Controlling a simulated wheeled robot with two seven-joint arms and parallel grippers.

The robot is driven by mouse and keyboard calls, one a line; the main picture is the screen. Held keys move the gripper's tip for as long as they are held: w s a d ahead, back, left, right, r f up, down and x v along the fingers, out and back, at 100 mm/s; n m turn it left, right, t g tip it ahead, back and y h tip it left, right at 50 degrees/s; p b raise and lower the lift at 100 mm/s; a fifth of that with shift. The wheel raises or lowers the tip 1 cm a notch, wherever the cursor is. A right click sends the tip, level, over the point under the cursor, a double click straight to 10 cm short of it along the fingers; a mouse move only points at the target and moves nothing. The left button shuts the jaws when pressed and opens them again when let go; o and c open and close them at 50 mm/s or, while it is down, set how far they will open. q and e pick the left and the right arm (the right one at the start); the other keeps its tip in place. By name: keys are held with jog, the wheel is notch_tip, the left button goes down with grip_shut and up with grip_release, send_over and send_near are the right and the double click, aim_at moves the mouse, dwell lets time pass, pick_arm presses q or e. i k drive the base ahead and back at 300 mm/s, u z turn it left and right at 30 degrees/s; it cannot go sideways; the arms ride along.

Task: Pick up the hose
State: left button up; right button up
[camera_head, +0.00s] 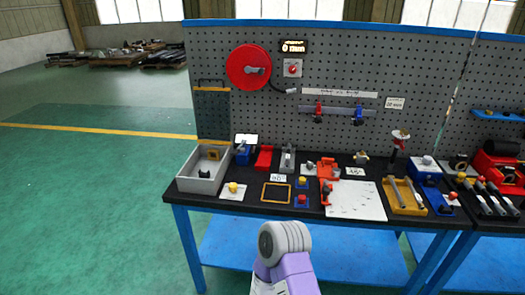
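A red round reel (240,68) hangs on the upper left of the grey pegboard. A short dark hose (276,85) curves from the reel down to the right and ends in a small light fitting (291,91). Whether more hose is wound inside the reel cannot be seen. No gripper shows in the head view. Only a purple and grey part, which looks like one of my own arm links, rises at the bottom centre, in front of the bench and well below the hose.
The black-topped blue workbench (240,205) stands below the pegboard. It holds a grey open bin (182,184), a white board (355,201), a yellow tray (392,207) and several small fixtures. A rail (336,111) is right of the hose. Green floor at left is clear.

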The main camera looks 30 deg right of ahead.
aim_at(288, 155)
jog(key=z, duration=0.15)
jog(key=i, duration=0.75)
jog(key=z, duration=0.6)
